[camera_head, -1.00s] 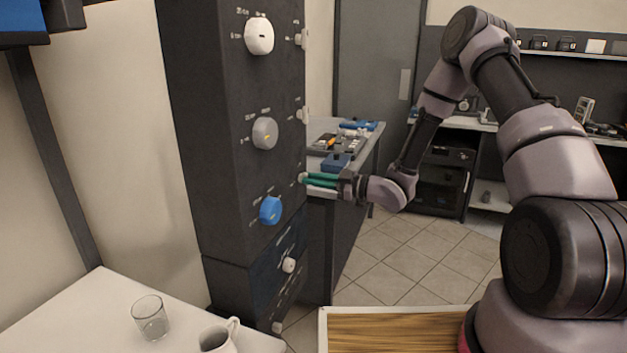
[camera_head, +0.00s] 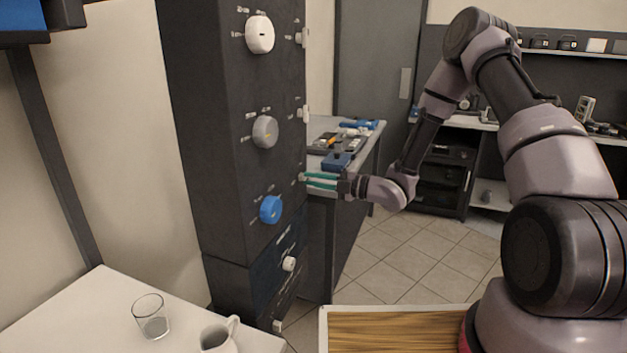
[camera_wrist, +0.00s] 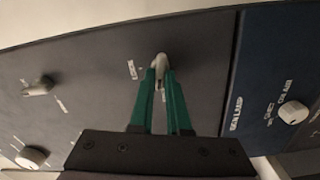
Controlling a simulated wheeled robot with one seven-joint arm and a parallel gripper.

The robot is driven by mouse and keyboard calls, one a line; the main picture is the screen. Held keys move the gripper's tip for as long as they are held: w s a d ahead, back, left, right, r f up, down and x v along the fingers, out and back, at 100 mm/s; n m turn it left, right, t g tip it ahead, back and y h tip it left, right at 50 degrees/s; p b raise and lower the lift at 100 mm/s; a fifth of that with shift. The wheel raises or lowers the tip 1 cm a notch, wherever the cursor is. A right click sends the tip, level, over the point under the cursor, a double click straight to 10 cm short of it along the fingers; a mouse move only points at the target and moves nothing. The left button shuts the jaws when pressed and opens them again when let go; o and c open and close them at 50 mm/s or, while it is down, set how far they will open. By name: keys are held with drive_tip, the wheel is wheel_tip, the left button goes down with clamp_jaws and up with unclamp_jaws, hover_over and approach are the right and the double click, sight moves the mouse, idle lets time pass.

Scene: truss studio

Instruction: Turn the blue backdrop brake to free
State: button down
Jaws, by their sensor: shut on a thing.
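The blue dial (camera_head: 270,209) sits low on the dark cabinet (camera_head: 232,150) in the head view. A small pale lever (camera_wrist: 160,62) stands at the same height near the cabinet's right edge. My gripper (camera_head: 308,181) reaches it from the right. In the wrist view, the green fingertips (camera_wrist: 161,75) are shut on this lever. Its upper end shows beyond the tips, and the fingers hide its lower part. White label marks are printed beside it and between the fingers. The labels are too small to read, so I cannot tell the lever's setting.
A white dial (camera_head: 260,34) and a grey dial (camera_head: 265,132) sit higher, with other pale levers (camera_head: 303,113) on the right edge. A blue panel with a white knob (camera_wrist: 293,112) lies close beside my gripper. A glass (camera_head: 151,316) and a jug (camera_head: 219,337) stand on the white table.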

drive_tip(key=shift+f+n, duration=0.1)
drive_tip(key=shift+n, duration=1.1)
drive_tip(key=c, duration=0.9)
unclamp_jaws()
drive_tip(key=v, duration=1.1)
